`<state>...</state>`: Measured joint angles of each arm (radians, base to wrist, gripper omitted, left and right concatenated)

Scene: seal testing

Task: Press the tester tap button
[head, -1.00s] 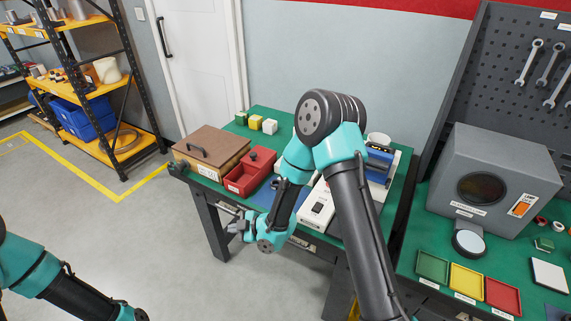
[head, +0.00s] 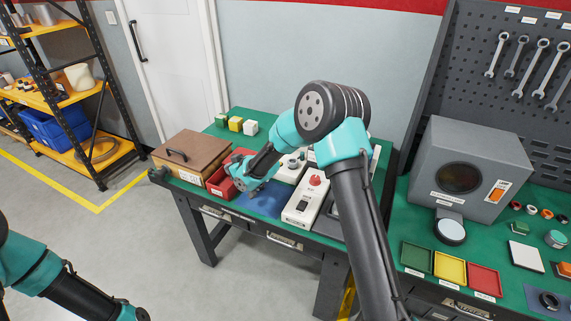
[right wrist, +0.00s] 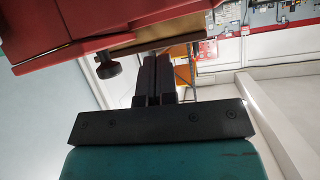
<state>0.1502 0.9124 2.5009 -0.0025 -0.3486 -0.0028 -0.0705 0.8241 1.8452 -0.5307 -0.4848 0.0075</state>
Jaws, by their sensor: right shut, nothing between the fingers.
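A white tester box (head: 298,214) stands on the green bench, with a red round button (head: 316,180) on top and a dark switch on its front part. My right arm crosses in front of the bench and partly hides what is behind the box. My right gripper (head: 234,163) is left of the box, beside the red bin (head: 218,182), apart from the button. In the right wrist view its fingers (right wrist: 154,78) are together with nothing between them, close to a red surface and a black knob (right wrist: 107,67). My left arm shows at lower left; its gripper is out of frame.
A brown lidded box (head: 190,155) and three small blocks (head: 235,124) sit left and behind. Another white device with knobs (head: 290,166) stands behind the tester box. A grey machine (head: 470,165) and coloured trays are right.

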